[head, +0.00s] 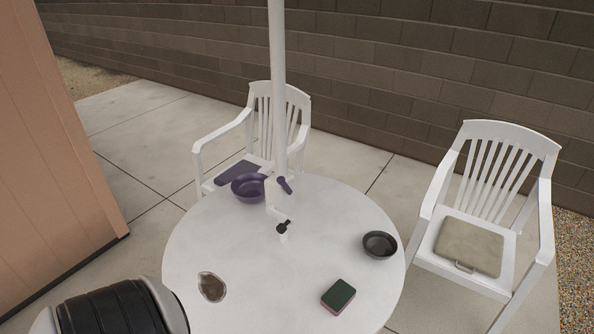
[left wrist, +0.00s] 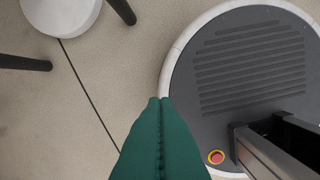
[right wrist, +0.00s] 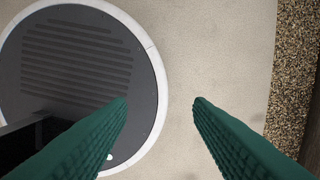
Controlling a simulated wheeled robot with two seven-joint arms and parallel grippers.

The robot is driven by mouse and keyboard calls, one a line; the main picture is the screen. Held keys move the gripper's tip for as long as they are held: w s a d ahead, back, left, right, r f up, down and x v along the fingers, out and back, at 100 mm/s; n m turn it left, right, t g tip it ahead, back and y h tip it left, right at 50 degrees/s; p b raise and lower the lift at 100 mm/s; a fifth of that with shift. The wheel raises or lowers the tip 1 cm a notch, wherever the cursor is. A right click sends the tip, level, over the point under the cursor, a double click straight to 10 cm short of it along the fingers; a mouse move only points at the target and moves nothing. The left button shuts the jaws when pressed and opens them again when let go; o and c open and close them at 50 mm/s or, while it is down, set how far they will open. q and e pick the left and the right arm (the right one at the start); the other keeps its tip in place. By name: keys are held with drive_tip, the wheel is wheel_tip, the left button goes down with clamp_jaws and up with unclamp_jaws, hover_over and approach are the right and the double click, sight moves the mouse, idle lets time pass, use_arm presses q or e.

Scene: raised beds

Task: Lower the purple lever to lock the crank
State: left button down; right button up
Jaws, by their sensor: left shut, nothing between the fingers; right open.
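The purple lever (head: 285,186) is on the white pole that rises through the round table, and sticks out at a slant on the pole's right side. The white crank (head: 279,213) is below it, low on the pole near the tabletop, with a dark knob (head: 283,227) at its end. My left gripper (left wrist: 160,101) is shut and empty in the left wrist view, above the floor. My right gripper (right wrist: 160,100) is open and empty in the right wrist view, also above the floor. Neither gripper shows in the head view, so both are away from the lever.
The white table (head: 240,250) holds a purple pan (head: 249,188) left of the pole, a dark bowl (head: 380,245), a green and pink sponge (head: 338,295) and a brownish dish (head: 211,287). White chairs (head: 493,165) stand behind and right. The tabletop's middle is mostly clear.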

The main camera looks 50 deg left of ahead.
use_arm(q)
drive_tip(key=w+d+r+t+p, duration=0.1)
drive_tip(key=w+r, duration=0.9)
drive_tip(key=r, duration=0.3)
drive_tip(key=w+d+r+t+p, duration=0.1)
drive_tip(key=w+d+r, duration=0.1)
drive_tip(key=w+r, duration=0.95)
drive_tip(key=w+a+r+m+t+y, duration=0.1)
drive_tip(key=w+a+r+m+y, duration=0.1)
drive_tip(key=w+a+r+y, duration=1.2)
drive_tip(key=w+r, duration=0.4)
drive_tip(key=r, duration=0.3)
drive_tip(key=w+a+r+g+y+p, duration=0.1)
drive_tip(key=w+a+r, duration=0.4)
drive_tip(key=r, duration=0.5)
drive_tip(key=shift+w+y, duration=0.7)
drive_tip(key=shift+y, duration=0.2)
use_arm(e)
drive_tip(key=r, duration=0.1)
drive_tip(key=d+r, duration=0.1)
drive_tip(key=r, duration=0.1)
drive_tip(key=shift+r, duration=0.15)
